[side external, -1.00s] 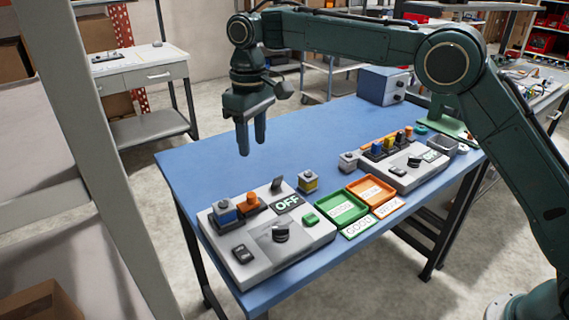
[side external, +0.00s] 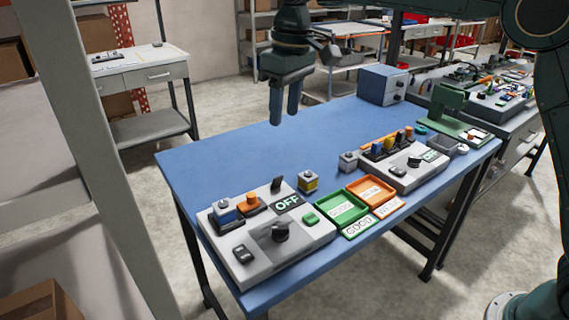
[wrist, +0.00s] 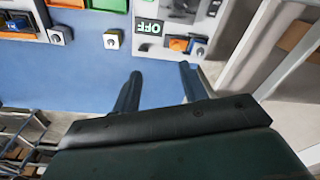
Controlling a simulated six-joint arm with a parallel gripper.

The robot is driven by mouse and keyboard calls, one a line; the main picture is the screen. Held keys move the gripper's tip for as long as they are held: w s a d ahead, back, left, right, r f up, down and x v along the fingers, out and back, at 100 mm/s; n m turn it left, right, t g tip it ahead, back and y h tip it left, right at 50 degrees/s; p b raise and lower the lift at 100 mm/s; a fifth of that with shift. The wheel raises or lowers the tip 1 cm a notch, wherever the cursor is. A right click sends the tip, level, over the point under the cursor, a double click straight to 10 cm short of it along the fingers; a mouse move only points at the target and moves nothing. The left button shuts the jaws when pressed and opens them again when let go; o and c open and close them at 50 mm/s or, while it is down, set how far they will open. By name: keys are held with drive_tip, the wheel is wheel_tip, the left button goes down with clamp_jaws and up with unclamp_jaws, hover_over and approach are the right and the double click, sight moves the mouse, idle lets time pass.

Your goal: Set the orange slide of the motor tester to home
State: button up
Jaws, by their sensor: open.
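The motor tester (side external: 262,252) is a grey box at the near left of the blue table, with a sign reading OFF. Its orange slide (side external: 249,202) sits on the tester's back left part, beside a blue block (side external: 224,212). In the wrist view the orange slide (wrist: 178,44) shows at the top, next to the OFF sign. My gripper (side external: 285,118) is open and empty, high above the back of the table and away from the tester. In the wrist view my gripper's fingers (wrist: 160,75) are apart with only blue table between them.
A yellow-banded block (side external: 307,181) stands behind the tester. Green (side external: 343,208) and orange trays (side external: 370,190) lie right of it, with a second grey device (side external: 405,176) beyond. A blue box (side external: 384,85) stands at the far end. The table's back left is clear.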

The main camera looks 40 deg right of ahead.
drive_tip(key=s+d+r, duration=0.2)
drive_tip(key=s+d, duration=0.1)
drive_tip(key=s, duration=0.1)
drive_tip(key=s+d+r+m+t, duration=0.1)
drive_tip(key=s+d+r, duration=0.1)
drive_tip(key=s, duration=0.3)
drive_tip(key=shift+s+d+r+t, duration=0.2)
drive_tip(key=shift+d+r+t, duration=0.1)
drive_tip(key=shift+d, duration=0.5)
drive_tip(key=n+y, duration=0.3)
drive_tip(key=n, duration=0.3)
hover_over(252, 194)
drive_tip(key=s+d, duration=0.4)
wheel_tip(252, 194, down, 12)
drive_tip(key=shift+a+r+t, duration=0.1)
drive_tip(key=shift+t, duration=0.3)
drive_tip(key=x, duration=1.3)
drive_tip(key=shift+f, duration=0.35)
